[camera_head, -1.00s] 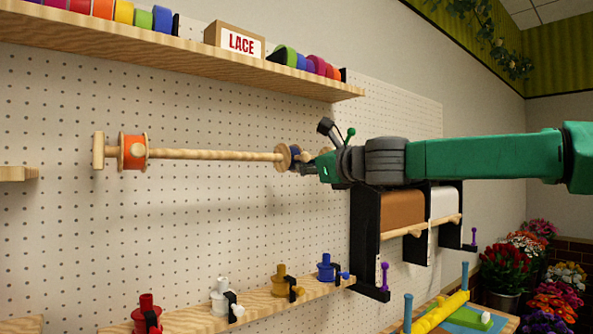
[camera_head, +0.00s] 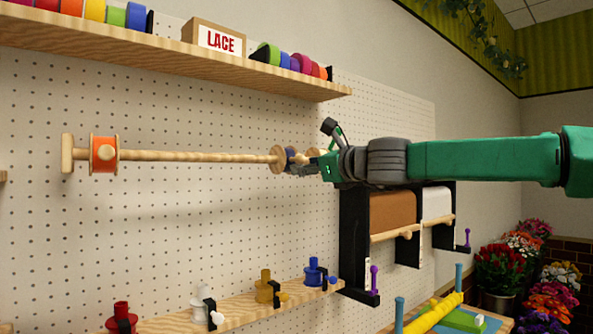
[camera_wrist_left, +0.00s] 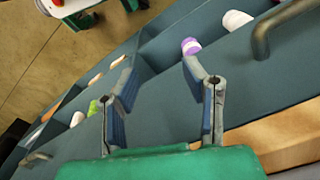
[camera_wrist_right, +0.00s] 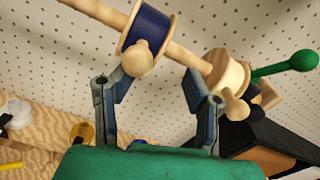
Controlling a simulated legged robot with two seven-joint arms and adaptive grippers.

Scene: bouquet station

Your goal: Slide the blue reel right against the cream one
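The blue reel (camera_wrist_right: 148,28) with wooden flanges and a round knob sits on a horizontal wooden rod (camera_head: 190,156). The cream reel (camera_wrist_right: 231,73) is also on the rod, to its right, with bare rod between them. In the head view the blue reel (camera_head: 290,159) is partly hidden by my right gripper (camera_head: 312,163). In its wrist view my right gripper (camera_wrist_right: 154,80) is open, its left finger close to the blue reel's knob and its right finger below the cream reel. Contact is unclear. My left gripper (camera_wrist_left: 157,75) is open and empty.
An orange reel (camera_head: 104,154) sits near the rod's left end. A white pegboard (camera_head: 200,110) stands behind. A shelf with a lace box (camera_head: 215,38) is above; a shelf of colored spools (camera_head: 265,285) is below. A green-knobbed part (camera_wrist_right: 300,60) is right of the cream reel.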

